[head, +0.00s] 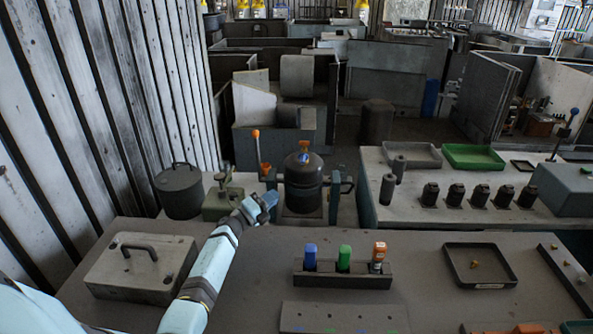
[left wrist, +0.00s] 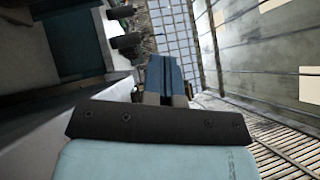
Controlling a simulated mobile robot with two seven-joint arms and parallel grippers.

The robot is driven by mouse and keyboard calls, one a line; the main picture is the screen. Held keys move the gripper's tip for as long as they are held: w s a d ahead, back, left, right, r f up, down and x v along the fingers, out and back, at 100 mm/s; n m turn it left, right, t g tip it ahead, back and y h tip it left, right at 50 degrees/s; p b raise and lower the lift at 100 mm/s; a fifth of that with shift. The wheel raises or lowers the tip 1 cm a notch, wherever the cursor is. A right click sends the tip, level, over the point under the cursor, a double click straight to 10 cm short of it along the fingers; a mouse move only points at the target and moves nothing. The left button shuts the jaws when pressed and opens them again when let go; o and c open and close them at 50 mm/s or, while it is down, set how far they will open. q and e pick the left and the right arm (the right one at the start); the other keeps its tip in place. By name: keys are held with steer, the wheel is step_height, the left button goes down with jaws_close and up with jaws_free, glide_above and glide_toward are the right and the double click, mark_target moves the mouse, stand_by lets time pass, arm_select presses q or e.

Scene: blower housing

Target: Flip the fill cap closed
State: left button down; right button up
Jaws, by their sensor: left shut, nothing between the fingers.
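A dark rounded vessel (head: 303,185) stands at the back edge of the near bench, with side handles. A small orange and blue fitting (head: 304,148) sits upright on its top; it may be the fill cap, but it is too small to tell its hinge or how far open it is. My left gripper (head: 266,203) is at the lower left of the vessel, below the fitting and apart from it. Its blue fingers (left wrist: 168,80) are shut together and empty in the left wrist view. The vessel cannot be made out clearly there. My right gripper is not in view.
A dark lidded pot (head: 180,190) stands further left. A grey box with a handle (head: 140,266) and a holder with coloured bottles (head: 343,278) are on the near bench.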

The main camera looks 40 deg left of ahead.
arm_select(q)
steer(key=b, duration=0.2)
glide_toward(304, 164)
steer(key=w+d, duration=0.3)
steer(key=d, duration=0.1)
steer(key=w, duration=0.1)
steer(key=w+a+r+b, duration=0.1)
steer(key=w+a, duration=0.1)
steer(key=shift+w+r, duration=0.1)
steer(key=shift+r, duration=0.15)
steer(key=shift+a, duration=0.2)
